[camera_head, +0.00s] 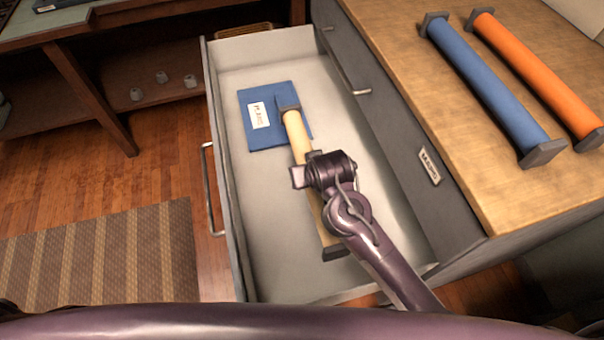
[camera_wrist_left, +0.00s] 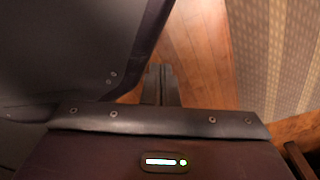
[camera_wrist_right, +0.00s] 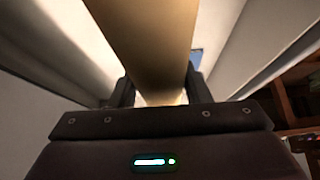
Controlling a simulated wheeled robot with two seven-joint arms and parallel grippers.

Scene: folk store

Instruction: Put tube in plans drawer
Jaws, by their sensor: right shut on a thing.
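A cream tube (camera_head: 297,133) with dark square end caps is inside the open drawer (camera_head: 240,220), lying lengthwise over its floor. Its far end overlaps a blue folder (camera_head: 258,135) with a white label. My right gripper (camera_head: 313,172) is shut around the tube's middle, and the tube (camera_wrist_right: 145,45) fills the space between its fingers in the right wrist view. I cannot tell whether the tube touches the drawer floor. My left gripper (camera_wrist_left: 161,85) shows only in the left wrist view, fingers together and empty, over the wooden floor.
A blue tube (camera_head: 485,85) and an orange tube (camera_head: 540,75) lie on the wooden cabinet top (camera_head: 410,60) at right. A closed drawer front with a small label (camera_head: 430,167) faces the open drawer. A striped rug (camera_head: 110,260) lies left.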

